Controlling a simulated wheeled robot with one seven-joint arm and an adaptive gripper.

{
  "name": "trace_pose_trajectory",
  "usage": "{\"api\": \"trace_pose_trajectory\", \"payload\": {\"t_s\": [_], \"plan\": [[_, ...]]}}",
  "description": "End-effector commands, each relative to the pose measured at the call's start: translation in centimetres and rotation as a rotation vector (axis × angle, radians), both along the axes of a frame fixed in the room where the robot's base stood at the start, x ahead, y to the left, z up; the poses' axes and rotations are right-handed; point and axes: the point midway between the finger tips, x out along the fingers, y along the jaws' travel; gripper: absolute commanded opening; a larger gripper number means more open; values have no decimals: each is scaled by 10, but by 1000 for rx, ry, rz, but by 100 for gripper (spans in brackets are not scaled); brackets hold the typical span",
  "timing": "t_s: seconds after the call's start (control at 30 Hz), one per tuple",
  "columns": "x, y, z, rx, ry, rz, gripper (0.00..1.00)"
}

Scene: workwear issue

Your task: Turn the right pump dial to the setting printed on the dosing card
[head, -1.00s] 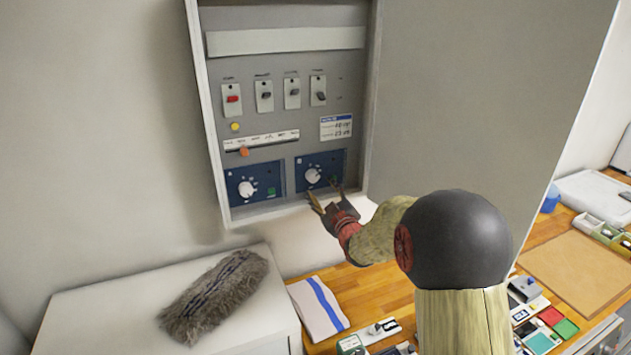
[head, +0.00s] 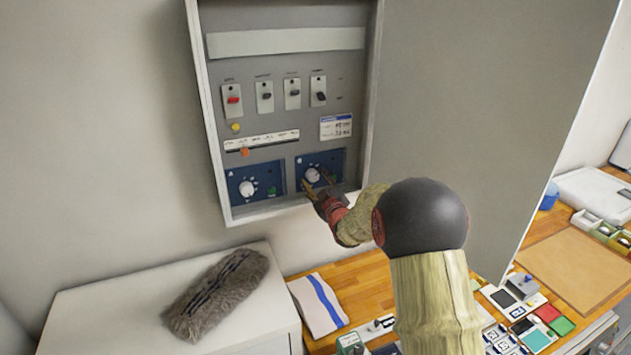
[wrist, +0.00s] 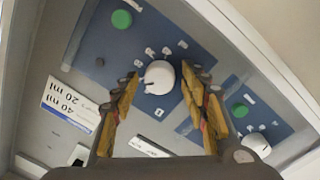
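The right pump dial is a white knob (head: 312,175) on a dark blue plate, low in the wall cabinet. In the wrist view the same knob (wrist: 159,77) appears between the fingertips of my gripper (wrist: 160,80), with a visible gap on each side. My gripper (head: 319,184) is open in front of the dial. The dial's scale marks are too small to read. The dosing card (head: 336,127) is fixed above the dial. In the wrist view the card (wrist: 72,105) is upside down and shows 40 ml and 20 ml; its row labels are unreadable.
The left dial (head: 247,188) sits beside the right one. Green buttons (wrist: 121,19) mark both plates. The cabinet's raised frame (head: 365,110) borders the panel. A grey duster (head: 215,295) lies below left.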

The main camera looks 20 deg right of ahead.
Motion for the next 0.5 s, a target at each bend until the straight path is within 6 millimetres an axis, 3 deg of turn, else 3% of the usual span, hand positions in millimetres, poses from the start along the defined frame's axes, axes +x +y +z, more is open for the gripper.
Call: {"api": "trace_pose_trajectory", "payload": {"t_s": [0.5], "plan": [[0, 0, 0, 0, 0, 0, 13]]}}
